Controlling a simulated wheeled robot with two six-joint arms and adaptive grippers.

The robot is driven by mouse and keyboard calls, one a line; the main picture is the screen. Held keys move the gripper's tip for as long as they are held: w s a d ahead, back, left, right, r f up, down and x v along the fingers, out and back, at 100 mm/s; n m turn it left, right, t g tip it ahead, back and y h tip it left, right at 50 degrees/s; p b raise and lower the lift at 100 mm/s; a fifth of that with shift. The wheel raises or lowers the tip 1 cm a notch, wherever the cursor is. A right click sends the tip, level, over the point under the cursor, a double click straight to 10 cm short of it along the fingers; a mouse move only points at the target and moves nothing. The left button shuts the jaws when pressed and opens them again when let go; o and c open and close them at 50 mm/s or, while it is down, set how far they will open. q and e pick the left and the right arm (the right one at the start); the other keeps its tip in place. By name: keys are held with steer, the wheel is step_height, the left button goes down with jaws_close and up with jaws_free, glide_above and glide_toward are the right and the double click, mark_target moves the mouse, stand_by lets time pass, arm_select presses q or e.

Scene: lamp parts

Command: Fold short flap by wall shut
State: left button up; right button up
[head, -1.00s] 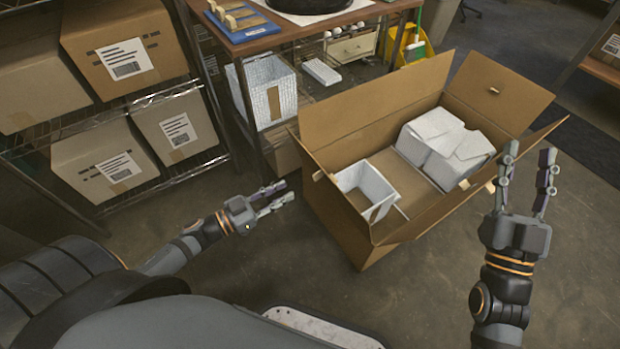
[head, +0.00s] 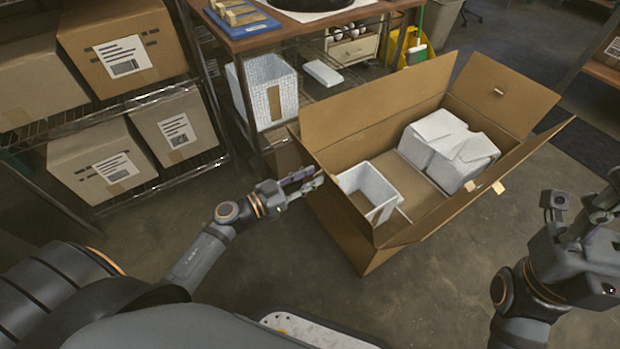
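The cardboard box (head: 365,262) stands open on the floor. Its far-right short flap (head: 500,92), with a small slot, leans up and outward. The left short flap (head: 322,180) shows nearly edge-on, so its angle is hard to tell. The back long flap (head: 370,105) stands up, and the front long flap (head: 480,185) tilts outward. My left gripper (head: 316,176) is open and empty at the box's left side, its tips overlapping the left flap in view; contact cannot be told. My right gripper (head: 580,205) looks open and empty, right of the box.
In the box lie an open white carton (head: 368,188) at left and white foam-like blocks (head: 448,148) at right. A workbench (head: 290,38) stands behind the box, with a white bin (head: 265,92) below. Shelves with boxes (head: 105,165) are at left.

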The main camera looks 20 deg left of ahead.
arm_select(q)
steer(key=shift+w+d, duration=0.15)
jaws_close()
stand_by(0.4)
